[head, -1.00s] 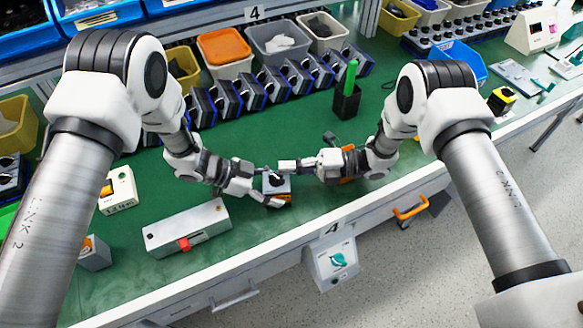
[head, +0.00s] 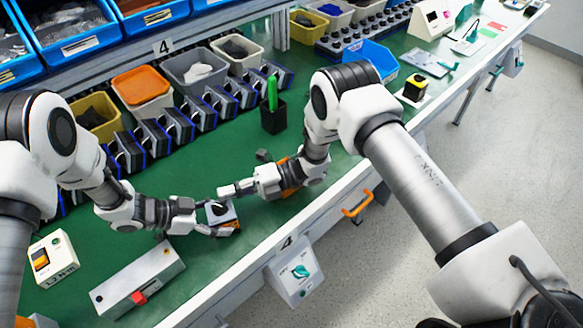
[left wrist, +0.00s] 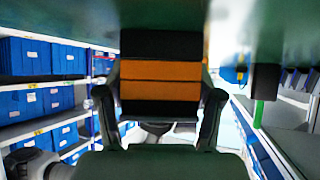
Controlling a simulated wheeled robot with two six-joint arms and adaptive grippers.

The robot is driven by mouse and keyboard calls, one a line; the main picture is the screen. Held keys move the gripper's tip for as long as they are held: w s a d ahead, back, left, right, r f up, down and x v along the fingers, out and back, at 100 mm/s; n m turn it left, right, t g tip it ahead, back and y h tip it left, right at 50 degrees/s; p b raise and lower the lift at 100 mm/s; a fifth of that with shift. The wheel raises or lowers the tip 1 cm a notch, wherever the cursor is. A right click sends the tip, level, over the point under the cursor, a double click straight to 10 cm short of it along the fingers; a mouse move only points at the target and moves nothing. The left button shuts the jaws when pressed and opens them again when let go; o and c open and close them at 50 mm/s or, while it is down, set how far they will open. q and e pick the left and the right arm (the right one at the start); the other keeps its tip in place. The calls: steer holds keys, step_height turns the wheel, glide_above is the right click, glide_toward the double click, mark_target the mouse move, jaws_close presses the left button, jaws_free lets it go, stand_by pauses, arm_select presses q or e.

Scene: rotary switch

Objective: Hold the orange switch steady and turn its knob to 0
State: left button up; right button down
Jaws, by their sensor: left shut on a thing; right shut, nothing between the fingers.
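The orange switch (head: 230,226) is on the green bench top near its front edge, with a pale upper face and a dark knob (head: 217,209). My left gripper (head: 216,219) is shut on the switch, a finger at either side. In the left wrist view the switch (left wrist: 160,85) shows as a block with orange and black bands between the two fingers (left wrist: 160,110). My right gripper (head: 226,191) is shut and empty, its tips just behind the knob; I cannot tell if they touch it. The knob's setting is too small to read.
A grey box with a red part (head: 140,280) lies front left, near a white device (head: 53,258). A black holder with a green pen (head: 273,115) stands behind my right arm. Several dark blocks (head: 165,133) and bins (head: 143,88) line the back. An orange item is partly hidden under my right arm.

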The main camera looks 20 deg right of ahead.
arm_select(q)
steer(key=shift+s+f, duration=0.1)
arm_select(e)
steer(key=shift+f, duration=0.1)
steer(key=s+d, duration=0.4)
steer(key=s, duration=0.1)
steer(key=shift+s+d, duration=0.3)
steer(key=shift+d, duration=0.05)
steer(key=d, duration=0.9)
steer(key=shift+s+d, duration=0.15)
steer(key=shift+d, duration=0.25)
steer(key=w+d+m+t, duration=0.1)
steer(key=d+m+t, duration=0.1)
steer(key=d, duration=0.1)
steer(key=w+d+f+m+t+h, duration=0.1)
steer(key=d+m, duration=0.2)
steer(key=w+d+m+t, duration=0.1)
steer(key=d+m+t, duration=0.1)
steer(key=d+m, duration=0.1)
steer(key=shift+w+d+f+t+h, duration=0.1)
steer(key=shift+w+f+t+h, duration=0.1)
steer(key=shift+w+t+h, duration=0.1)
steer(key=d+f+m+t+h, duration=0.1)
steer(key=d+m+t, duration=0.1)
steer(key=d+m, duration=0.2)
steer(key=w+d+f+m+t+h, duration=0.1)
steer(key=d+m+t+h, duration=0.1)
steer(key=d+m, duration=0.2)
steer(key=d, duration=0.2)
steer(key=shift+d+m+t, duration=0.4)
